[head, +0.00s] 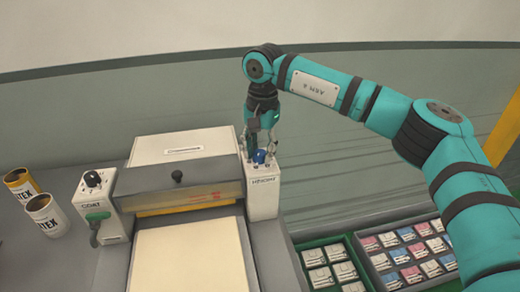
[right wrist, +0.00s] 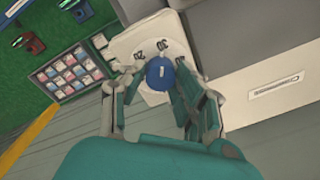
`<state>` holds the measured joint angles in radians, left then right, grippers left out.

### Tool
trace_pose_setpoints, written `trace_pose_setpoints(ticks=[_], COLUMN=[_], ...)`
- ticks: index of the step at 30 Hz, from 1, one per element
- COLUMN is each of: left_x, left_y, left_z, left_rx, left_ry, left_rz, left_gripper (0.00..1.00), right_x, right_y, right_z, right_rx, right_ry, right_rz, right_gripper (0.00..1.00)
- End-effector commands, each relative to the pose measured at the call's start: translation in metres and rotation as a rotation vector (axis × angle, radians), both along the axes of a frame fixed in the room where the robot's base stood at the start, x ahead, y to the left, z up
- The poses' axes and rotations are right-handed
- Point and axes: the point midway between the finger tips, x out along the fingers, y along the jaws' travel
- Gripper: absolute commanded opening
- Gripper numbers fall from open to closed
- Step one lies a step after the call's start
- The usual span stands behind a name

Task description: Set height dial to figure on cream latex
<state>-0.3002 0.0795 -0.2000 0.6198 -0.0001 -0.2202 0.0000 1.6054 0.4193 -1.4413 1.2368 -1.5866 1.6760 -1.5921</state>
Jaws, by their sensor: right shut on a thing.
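The blue height dial (head: 260,157) sits on top of the white "HEIGHT" box (head: 263,196) at the right of the press. My right gripper (head: 259,148) points down over it, with its fingers on either side of the knob. In the right wrist view the fingers (right wrist: 160,84) are shut on the blue dial (right wrist: 160,73). The dial has a white mark, and printed figures, among them 20 and 30, ring its far side. Two cans with "TEX" lettering stand at the left, one yellow and brown (head: 21,190), one pale (head: 46,215). My left gripper is out of view.
A box with a black knob and green lever (head: 98,214) stands left of the press. A cream sheet (head: 188,258) lies before the press head. Green-edged trays of small packs (head: 329,262) are at the lower right. The grey bench at far left is mostly clear.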

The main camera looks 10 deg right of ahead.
Motion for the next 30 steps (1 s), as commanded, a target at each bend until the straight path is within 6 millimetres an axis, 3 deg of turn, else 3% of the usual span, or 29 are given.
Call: trace_pose_setpoints(ticks=[13,14,18,26,30], left_x=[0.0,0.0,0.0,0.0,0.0], left_y=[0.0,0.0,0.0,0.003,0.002], left_z=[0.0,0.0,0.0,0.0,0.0], left_rx=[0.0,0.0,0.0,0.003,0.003], left_ry=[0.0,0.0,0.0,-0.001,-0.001], left_rz=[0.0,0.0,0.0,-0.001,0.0], left_gripper=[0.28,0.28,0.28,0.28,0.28], right_x=[0.001,0.001,0.001,0.0,0.001], right_y=[0.0,0.0,0.0,0.0,0.0], right_z=[0.003,0.003,0.002,0.001,0.012], right_rx=[0.003,0.003,0.001,0.001,0.001], right_ry=[-0.006,-0.006,-0.004,-0.002,-0.004], right_rz=[0.006,0.006,0.006,0.007,0.006], right_gripper=[0.0,0.35,0.54,0.54,0.54])
